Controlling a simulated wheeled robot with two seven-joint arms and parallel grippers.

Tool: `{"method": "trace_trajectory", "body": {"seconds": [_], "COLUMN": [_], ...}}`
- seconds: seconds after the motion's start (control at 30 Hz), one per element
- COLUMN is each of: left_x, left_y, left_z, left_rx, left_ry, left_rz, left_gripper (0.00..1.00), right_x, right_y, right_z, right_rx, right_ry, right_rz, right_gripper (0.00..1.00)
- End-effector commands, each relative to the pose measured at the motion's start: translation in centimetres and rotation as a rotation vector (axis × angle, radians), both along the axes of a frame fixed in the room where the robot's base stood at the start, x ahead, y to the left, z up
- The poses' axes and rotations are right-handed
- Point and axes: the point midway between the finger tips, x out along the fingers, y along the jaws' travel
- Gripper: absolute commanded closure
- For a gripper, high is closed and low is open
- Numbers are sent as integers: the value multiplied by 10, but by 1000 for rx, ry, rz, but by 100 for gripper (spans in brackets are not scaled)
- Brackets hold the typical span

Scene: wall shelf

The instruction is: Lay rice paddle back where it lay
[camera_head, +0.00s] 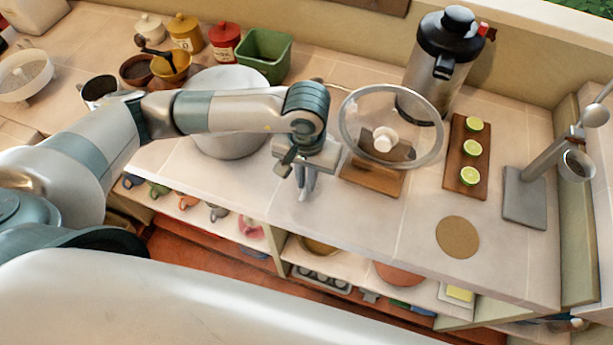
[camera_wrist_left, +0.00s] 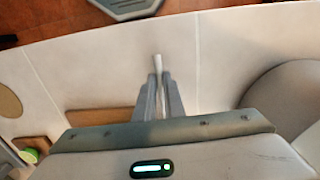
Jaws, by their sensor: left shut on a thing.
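My left gripper (camera_head: 303,184) is low over the countertop near its front edge, between the pot and the wooden lid stand. In the left wrist view its fingers (camera_wrist_left: 158,88) are shut on a slim whitish piece, which I take to be the rice paddle (camera_wrist_left: 157,63). Only its pale end shows past the fingertips; the fingers hide the rest. I cannot tell whether it touches the counter. My right gripper is in neither view.
A large pot (camera_head: 229,143) stands behind my left forearm. A glass lid (camera_head: 418,100) leans in its wooden stand (camera_head: 372,178) just right of the gripper. A lime board (camera_head: 456,150) and round cork mat (camera_head: 458,237) lie further right. The front counter strip is clear.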

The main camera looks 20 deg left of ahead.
Motion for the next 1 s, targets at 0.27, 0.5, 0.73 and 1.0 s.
{"method": "trace_trajectory", "body": {"seconds": [0.27,0.5,0.73,1.0], "left_x": [0,0,0,0], "left_y": [0,0,0,0], "left_z": [-10,-12,-11,-11], "left_rx": [0,1,1,1], "left_ry": [0,-1,0,0], "left_rz": [-2,-2,-2,-1], "left_gripper": [100,100,72,72], "right_x": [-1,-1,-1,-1], "right_y": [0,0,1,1], "right_z": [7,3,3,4], "right_rx": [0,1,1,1], "right_ry": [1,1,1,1], "right_rz": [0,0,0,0], "right_gripper": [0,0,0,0]}}
